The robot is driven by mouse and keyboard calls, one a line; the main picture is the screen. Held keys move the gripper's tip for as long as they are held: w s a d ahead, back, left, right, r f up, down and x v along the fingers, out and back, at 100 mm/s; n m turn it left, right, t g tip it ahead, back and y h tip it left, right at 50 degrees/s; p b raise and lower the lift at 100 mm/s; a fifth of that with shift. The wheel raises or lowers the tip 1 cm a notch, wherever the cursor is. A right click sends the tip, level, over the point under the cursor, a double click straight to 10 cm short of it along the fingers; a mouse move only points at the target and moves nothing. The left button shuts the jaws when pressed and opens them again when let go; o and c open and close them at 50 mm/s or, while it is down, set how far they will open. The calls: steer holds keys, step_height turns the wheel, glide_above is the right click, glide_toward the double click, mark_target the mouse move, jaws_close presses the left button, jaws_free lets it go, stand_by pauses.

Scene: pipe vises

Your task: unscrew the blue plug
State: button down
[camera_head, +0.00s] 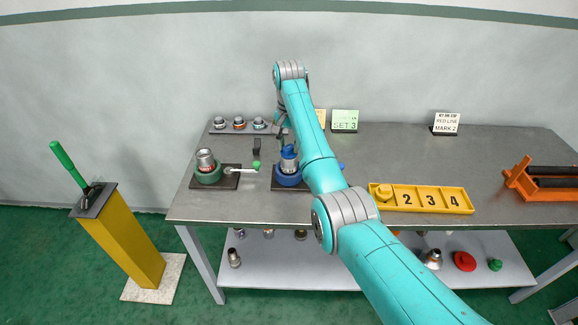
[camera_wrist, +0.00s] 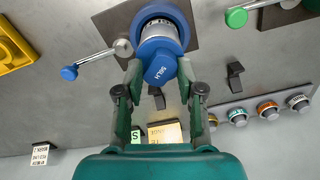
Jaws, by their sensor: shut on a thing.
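The blue plug (camera_wrist: 160,68) sits at the end of a silver pipe piece held in the blue vise (camera_wrist: 183,18). In the head view the plug (camera_head: 288,150) stands upright over the blue vise (camera_head: 287,181), partly hidden by my arm. My gripper (camera_wrist: 160,76) has its two fingers on either side of the plug and is shut on it. The blue-tipped vise handle (camera_wrist: 90,64) sticks out to the left in the wrist view. In the head view my gripper is mostly hidden behind my arm.
A green vise (camera_head: 208,175) with a silver pipe piece stands to the left. Several small fittings sit on a rack (camera_head: 228,131) behind it. A yellow numbered tray (camera_head: 420,200) and an orange rack (camera_head: 543,181) lie to the right. The table between is mostly clear.

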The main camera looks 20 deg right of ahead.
mark_target(289, 147)
steer(key=m, duration=0.5)
steer(key=shift+m, duration=0.3)
steer(key=m, duration=0.6)
steer(key=c, duration=1.5)
jaws_free()
steer(key=shift+m, duration=0.3)
jaws_close()
steer(key=shift+r, duration=0.7)
steer(key=shift+r, duration=1.85)
